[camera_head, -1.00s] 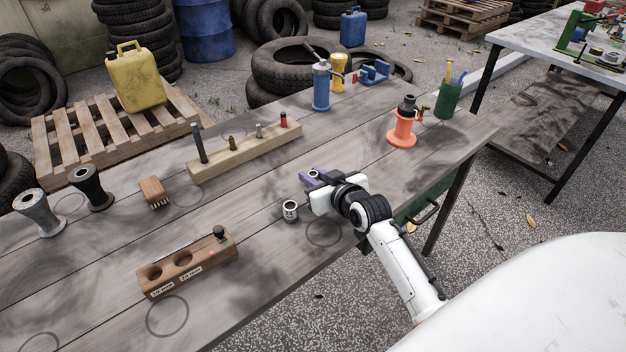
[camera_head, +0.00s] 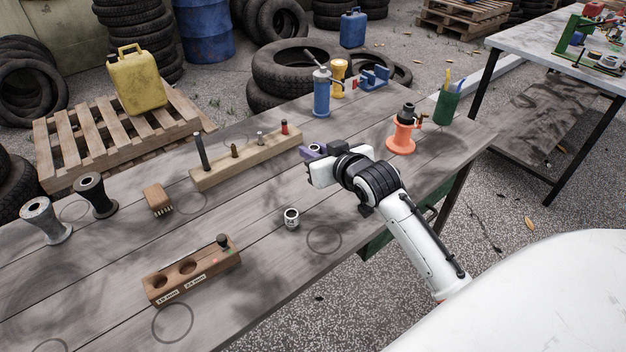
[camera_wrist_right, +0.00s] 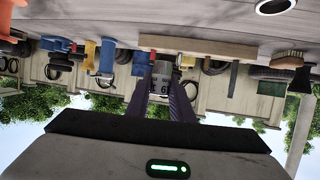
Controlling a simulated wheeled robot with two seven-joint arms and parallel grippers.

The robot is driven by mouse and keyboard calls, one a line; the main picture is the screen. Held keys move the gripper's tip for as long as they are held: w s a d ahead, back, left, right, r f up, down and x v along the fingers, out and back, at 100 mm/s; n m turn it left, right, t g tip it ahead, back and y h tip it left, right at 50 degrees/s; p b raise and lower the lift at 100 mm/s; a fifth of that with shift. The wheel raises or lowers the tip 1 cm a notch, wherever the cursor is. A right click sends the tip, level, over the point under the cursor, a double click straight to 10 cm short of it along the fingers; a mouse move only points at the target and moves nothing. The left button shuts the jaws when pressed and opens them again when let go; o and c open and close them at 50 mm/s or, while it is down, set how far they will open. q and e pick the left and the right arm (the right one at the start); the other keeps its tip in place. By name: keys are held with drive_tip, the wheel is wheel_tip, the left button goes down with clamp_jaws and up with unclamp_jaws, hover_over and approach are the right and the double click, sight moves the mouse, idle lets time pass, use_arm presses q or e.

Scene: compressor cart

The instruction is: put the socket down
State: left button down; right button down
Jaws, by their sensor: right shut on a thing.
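My right gripper (camera_head: 313,152) is over the far middle of the workbench, its purple fingers pointing left. In the right wrist view its fingers (camera_wrist_right: 163,88) are shut on a silver socket (camera_wrist_right: 160,77) with dark markings. The gripper mostly hides this socket in the head view. A second silver socket (camera_head: 291,217) stands upright on the bench, nearer and apart from the gripper. A wooden socket holder (camera_head: 193,275) with labels and two empty-looking holes stands at the front, with a dark socket (camera_head: 223,241) at its right end. My left gripper is out of view.
A wooden block with upright pegs (camera_head: 245,160) stands just left of the gripper. An orange stand (camera_head: 402,132), a blue bottle-like tool (camera_head: 321,92) and a green cup (camera_head: 447,104) stand farther back. A brush (camera_head: 157,199) lies left. Bare bench with drawn rings (camera_head: 324,240) lies in front.

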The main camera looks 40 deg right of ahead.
sight(314, 194)
wheel_tip(314, 194, down, 10)
drive_tip(key=shift+a+f+b, duration=0.1)
drive_tip(key=shift+a+b, duration=0.05)
drive_tip(key=shift+b, duration=0.2)
idle(0.4)
drive_tip(key=c, duration=2)
unclamp_jaws()
drive_tip(key=shift+f, duration=0.2)
drive_tip(key=o, duration=0.4)
drive_tip(key=shift+o, duration=0.2)
drive_tip(key=shift+r, duration=0.15)
drive_tip(key=p+v, duration=0.1)
drive_tip(key=v, duration=1.1)
